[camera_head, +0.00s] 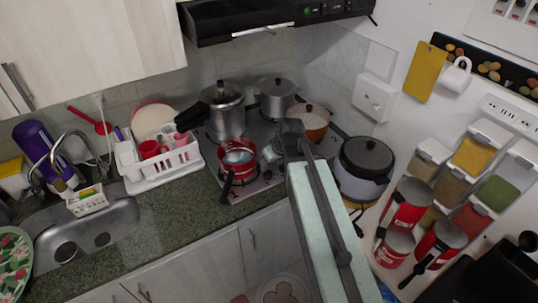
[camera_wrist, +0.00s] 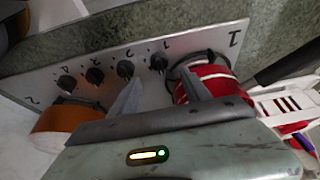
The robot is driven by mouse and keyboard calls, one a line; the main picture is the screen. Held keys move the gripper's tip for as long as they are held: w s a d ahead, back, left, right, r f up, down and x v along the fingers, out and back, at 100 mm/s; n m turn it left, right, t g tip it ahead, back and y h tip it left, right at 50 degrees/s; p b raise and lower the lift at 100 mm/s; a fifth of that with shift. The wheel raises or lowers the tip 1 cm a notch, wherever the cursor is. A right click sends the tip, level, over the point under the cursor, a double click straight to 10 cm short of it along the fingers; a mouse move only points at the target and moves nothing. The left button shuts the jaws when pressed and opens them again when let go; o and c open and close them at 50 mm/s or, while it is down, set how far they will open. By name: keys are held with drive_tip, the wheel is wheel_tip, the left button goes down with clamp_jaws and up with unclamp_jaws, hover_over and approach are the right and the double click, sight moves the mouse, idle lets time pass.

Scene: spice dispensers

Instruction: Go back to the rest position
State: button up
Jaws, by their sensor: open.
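My gripper (camera_head: 284,145) is at the end of my pale green arm, above the stove in the head view. In the wrist view its two fingers (camera_wrist: 161,72) are spread apart with nothing held between them. The right finger overlaps the red pot (camera_wrist: 218,82) in that picture; I cannot tell whether they touch. In the head view the red pot (camera_head: 238,156) sits at the front left of the stove, left of my gripper, with a dark handle pointing to the front. My arm hides part of the stove's right side.
A steel pressure cooker (camera_head: 226,112), a lidded steel pot (camera_head: 277,97) and an orange pot (camera_head: 313,121) stand around my gripper. A rice cooker (camera_head: 364,168) is right of my arm. A white dish rack (camera_head: 160,165) and sink (camera_head: 90,232) are left. Spice dispensers (camera_head: 474,156) hang right.

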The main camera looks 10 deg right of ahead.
drive_tip(key=shift+s+a+f+b, duration=0.85)
drive_tip(key=shift+a+f, duration=0.15)
drive_tip(key=shift+a, duration=0.15)
drive_tip(key=shift+g+h, duration=0.3)
drive_tip(key=shift+g, duration=0.6)
drive_tip(key=s, duration=0.1)
drive_tip(key=s+f, duration=0.1)
drive_tip(key=s, duration=0.2)
drive_tip(key=shift+a+f+b, duration=0.25)
drive_tip(key=shift+a+b, duration=0.05)
drive_tip(key=s+d+m+g, duration=0.1)
drive_tip(key=s+m+g, duration=0.1)
drive_tip(key=s, duration=0.4)
drive_tip(key=shift+s+d+f+m+h, duration=0.15)
drive_tip(key=shift+d+m+h, duration=0.2)
drive_tip(key=shift+m, duration=0.55)
